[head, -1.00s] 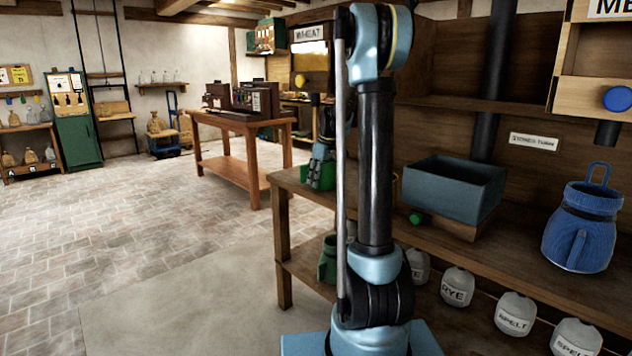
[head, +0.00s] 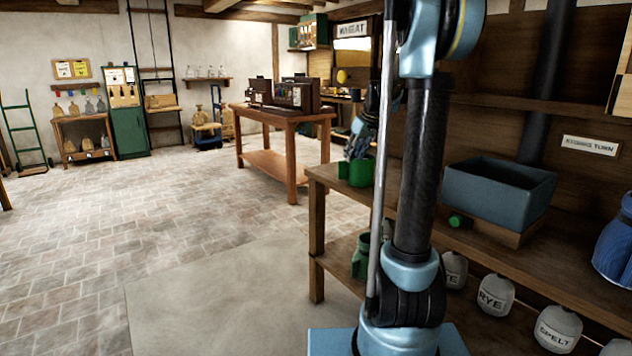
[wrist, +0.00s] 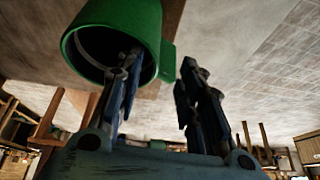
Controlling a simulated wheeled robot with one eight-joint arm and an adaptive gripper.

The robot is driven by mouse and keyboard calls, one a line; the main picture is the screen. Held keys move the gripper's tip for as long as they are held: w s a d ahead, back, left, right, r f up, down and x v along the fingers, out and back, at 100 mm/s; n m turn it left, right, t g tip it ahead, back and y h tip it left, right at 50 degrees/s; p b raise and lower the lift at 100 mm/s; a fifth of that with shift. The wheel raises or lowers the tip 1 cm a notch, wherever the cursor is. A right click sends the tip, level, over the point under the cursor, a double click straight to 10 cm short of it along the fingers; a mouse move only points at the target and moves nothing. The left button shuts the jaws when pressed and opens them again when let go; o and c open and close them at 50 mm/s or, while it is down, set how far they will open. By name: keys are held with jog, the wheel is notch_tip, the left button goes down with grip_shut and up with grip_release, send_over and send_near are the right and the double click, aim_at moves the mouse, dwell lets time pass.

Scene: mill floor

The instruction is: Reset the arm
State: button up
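The left finger overlaps the cup's mouth, and the right finger is beyond the handle. I cannot tell whether either finger touches the cup. My arm stands upright across the right half of the head view.
A blue-grey bin (head: 497,192) stands on the bench, with a blue jug (head: 613,245) at the right edge. Labelled jars (head: 495,296) and a green vessel (head: 361,257) are below. A wooden table (head: 262,120) stands behind. The floor at left is clear.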

jog(key=s+f+m+h, duration=0.1)
jog(key=s+f+m, duration=0.15)
jog(key=s, duration=0.95)
jog(key=s+f+m+h, duration=0.1)
jog(key=s+f, duration=0.2)
jog(key=s, duration=1)
jog(key=s+d+f+m+g, duration=0.1)
jog(key=s+f, duration=0.5)
jog(key=s, duration=0.3)
jog(key=s+d+f+m+h, duration=0.1)
jog(key=s+d+f, duration=0.1)
jog(key=s+f, duration=0.4)
jog(key=s, duration=0.3)
jog(key=shift+d+f+m+g, duration=0.25)
jog(key=shift+f+m+g, duration=0.05)
jog(key=shift+m+g, duration=0.1)
